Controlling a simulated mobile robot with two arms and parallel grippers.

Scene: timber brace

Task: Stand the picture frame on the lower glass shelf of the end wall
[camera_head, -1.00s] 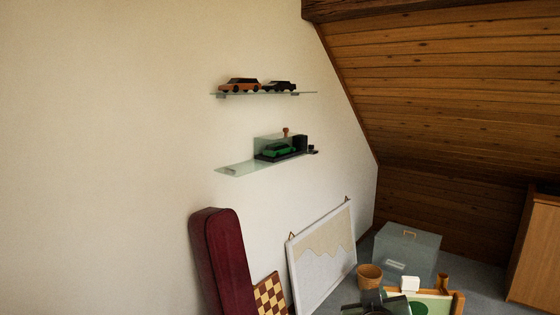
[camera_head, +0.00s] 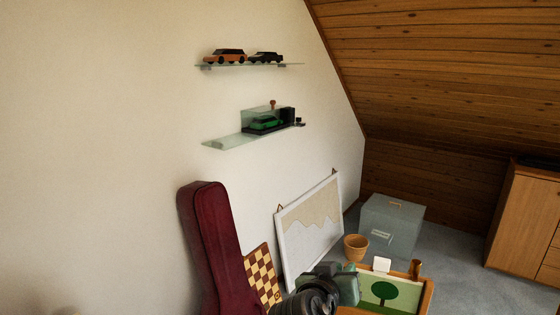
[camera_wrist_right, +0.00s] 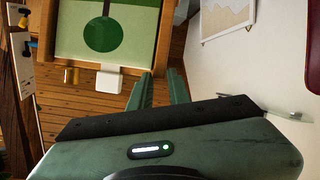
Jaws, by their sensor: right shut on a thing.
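The picture frame (camera_head: 427,297) has a wooden border and a picture of a green tree. It shows at the bottom right of the head view and at the upper left of the right wrist view (camera_wrist_right: 62,30). My right gripper (camera_wrist_right: 163,75) is shut on its border at one side; the frame is raised, with the tree upright in the head view. The gripper also shows in the head view (camera_head: 352,284). The lower glass shelf (camera_head: 222,143) is on the pale wall, up and left of the frame. My left gripper is not in view.
A clear case with a green car (camera_head: 264,123) and black items occupy the shelf's right part; its left end is bare. An upper shelf (camera_head: 235,66) holds two cars. A dark red case (camera_head: 212,240), checkered board (camera_head: 262,275) and white-framed board (camera_head: 308,240) lean below.

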